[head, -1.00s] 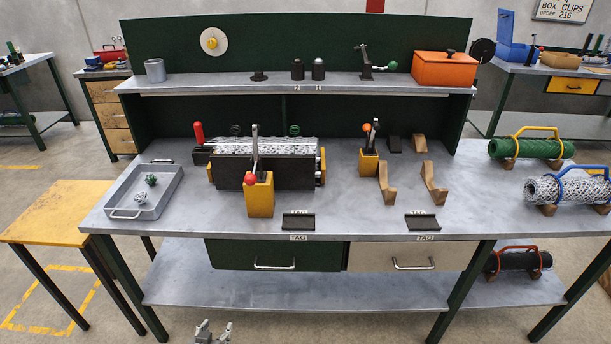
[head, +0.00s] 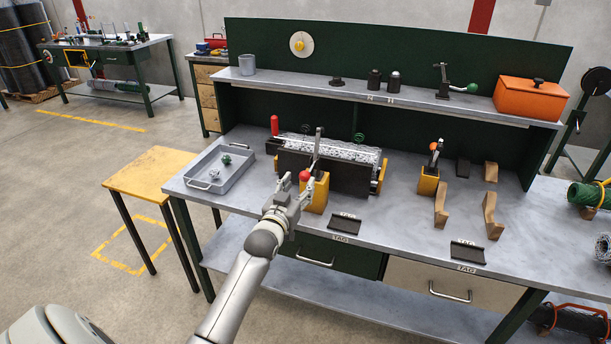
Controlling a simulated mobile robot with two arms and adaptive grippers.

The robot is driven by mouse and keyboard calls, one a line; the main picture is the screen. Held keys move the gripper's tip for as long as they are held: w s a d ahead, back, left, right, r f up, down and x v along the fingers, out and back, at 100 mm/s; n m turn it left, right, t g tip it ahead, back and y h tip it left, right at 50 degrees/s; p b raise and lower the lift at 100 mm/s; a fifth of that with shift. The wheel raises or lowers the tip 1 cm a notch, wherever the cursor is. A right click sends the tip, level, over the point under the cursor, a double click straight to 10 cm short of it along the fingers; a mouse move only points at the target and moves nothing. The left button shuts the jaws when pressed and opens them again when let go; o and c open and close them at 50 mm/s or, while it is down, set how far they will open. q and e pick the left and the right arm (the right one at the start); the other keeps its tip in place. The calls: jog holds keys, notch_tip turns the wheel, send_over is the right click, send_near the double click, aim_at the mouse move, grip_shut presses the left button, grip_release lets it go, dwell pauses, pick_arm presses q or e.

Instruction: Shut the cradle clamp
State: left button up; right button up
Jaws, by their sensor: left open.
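The black cradle (head: 345,176) on the bench holds a roll of silvery wire mesh (head: 335,148). At its front stands a yellow clamp block (head: 318,196) with a red ball knob (head: 305,175) and an upright metal lever bar (head: 317,145). The bar stands up in front of the mesh. My left gripper (head: 297,184) is open, its fingertips close to the red knob and seemingly on either side of it. I cannot tell whether they touch it. The gripper hides part of the block's left side. My right gripper is out of view.
A second yellow block (head: 428,186) with an orange-knobbed lever stands right of the cradle, near wooden brackets (head: 441,205). A grey tray (head: 218,172) with small mesh balls lies left. Black tag holders (head: 345,225) lie along the front edge. A shelf (head: 400,97) runs above.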

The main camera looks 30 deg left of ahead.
aim_at(303, 179)
pick_arm(q)
jog(key=shift+x, duration=2.5)
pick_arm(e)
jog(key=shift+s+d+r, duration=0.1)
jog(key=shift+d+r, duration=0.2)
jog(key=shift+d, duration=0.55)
pick_arm(q)
grip_shut()
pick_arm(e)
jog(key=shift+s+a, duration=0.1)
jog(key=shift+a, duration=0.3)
